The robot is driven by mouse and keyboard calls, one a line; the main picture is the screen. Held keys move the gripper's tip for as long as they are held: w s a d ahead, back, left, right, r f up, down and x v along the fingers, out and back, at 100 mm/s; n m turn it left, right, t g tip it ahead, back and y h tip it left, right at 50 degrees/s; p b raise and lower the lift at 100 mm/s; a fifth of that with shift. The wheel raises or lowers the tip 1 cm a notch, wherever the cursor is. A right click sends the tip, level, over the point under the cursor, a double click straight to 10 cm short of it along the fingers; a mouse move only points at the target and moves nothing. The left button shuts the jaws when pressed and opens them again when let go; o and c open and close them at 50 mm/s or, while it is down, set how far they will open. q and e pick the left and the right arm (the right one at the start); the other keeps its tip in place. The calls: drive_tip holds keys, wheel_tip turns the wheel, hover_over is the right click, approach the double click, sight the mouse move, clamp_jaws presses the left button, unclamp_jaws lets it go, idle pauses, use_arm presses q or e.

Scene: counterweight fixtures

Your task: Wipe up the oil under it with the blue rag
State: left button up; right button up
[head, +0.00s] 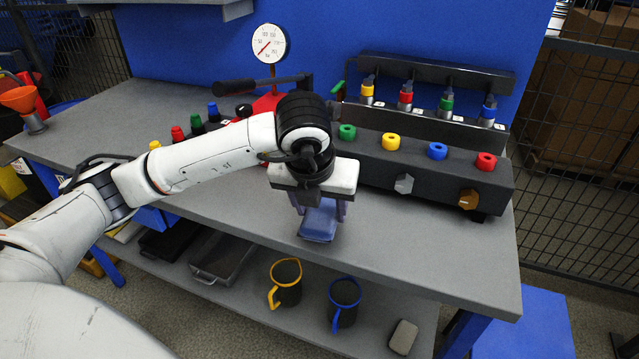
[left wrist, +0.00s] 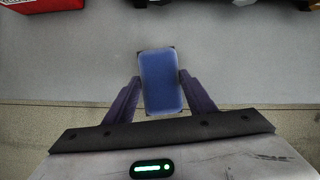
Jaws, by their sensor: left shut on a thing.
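The blue rag (head: 319,222) is a folded pad in my left gripper (head: 321,208), above the grey workbench top near its front edge. In the left wrist view the rag (left wrist: 161,80) sits between the two purple fingers of the gripper (left wrist: 160,92), which are shut on it. I cannot tell whether the rag touches the bench. No oil shows in either view; the arm and gripper hide part of the bench. My right gripper is not in view.
A black fixture (head: 420,172) with coloured rings and knobs stands right of the gripper. A red device with a dial gauge (head: 270,43) stands behind the arm. Mugs (head: 286,282) and a tray (head: 222,258) are on the lower shelf. The bench front right (head: 440,245) is clear.

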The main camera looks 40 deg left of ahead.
use_arm(q)
drive_tip(key=shift+r+p, duration=1.05)
drive_tip(key=shift+r, duration=1.25)
